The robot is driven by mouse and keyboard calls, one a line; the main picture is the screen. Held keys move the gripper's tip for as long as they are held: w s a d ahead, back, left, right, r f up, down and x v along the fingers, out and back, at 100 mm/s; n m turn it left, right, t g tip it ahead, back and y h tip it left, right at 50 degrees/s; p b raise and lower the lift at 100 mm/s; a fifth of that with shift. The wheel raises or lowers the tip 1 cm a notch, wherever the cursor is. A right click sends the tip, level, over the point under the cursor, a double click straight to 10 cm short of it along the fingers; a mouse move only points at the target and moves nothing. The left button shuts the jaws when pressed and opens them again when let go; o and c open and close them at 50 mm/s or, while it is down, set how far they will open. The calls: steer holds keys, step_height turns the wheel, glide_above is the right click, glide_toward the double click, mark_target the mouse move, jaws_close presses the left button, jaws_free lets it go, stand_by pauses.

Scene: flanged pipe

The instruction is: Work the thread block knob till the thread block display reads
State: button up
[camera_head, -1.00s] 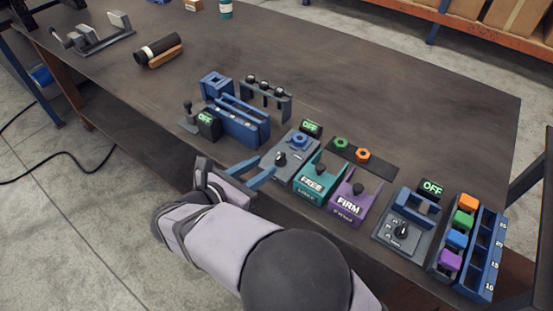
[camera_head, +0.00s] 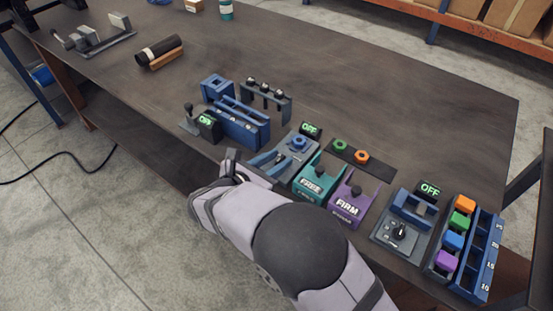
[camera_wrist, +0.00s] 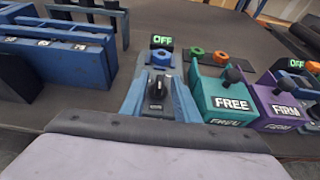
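A grey block with a blue ring (camera_head: 299,143) on top stands near the table's front edge; I take it for the thread block. Its display (camera_head: 311,130) reads OFF in green, also in the wrist view (camera_wrist: 162,41). Its black knob (camera_wrist: 157,90) has a pale pointer mark and faces my wrist camera. My gripper (camera_head: 275,162) has two blue fingers, which lie on either side of the knob (camera_wrist: 158,95) with a gap showing at each side. It looks open. In the head view the fingers partly hide the knob.
Right of the block stand a teal FREE block (camera_head: 313,182) and a purple FIRM block (camera_head: 349,203), close by. A blue rack (camera_head: 240,124) stands to the left. Another dial block (camera_head: 402,234) with an OFF display is farther right. The table's far middle is clear.

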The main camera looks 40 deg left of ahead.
jaws_close()
steer(key=shift+a+m+h, duration=0.1)
steer(key=shift+m+h, duration=0.4)
steer(key=shift+h, duration=0.1)
steer(key=shift+a+m+g+h, duration=0.15)
steer(key=shift+m+g+h, duration=0.15)
steer(key=shift+m+h, duration=1)
steer(key=shift+h, duration=0.2)
steer(key=shift+w+a+m+g+h+b, duration=0.15)
steer(key=shift+m+g+h+b, duration=0.4)
steer(key=shift+m+h, duration=0.7)
jaws_free()
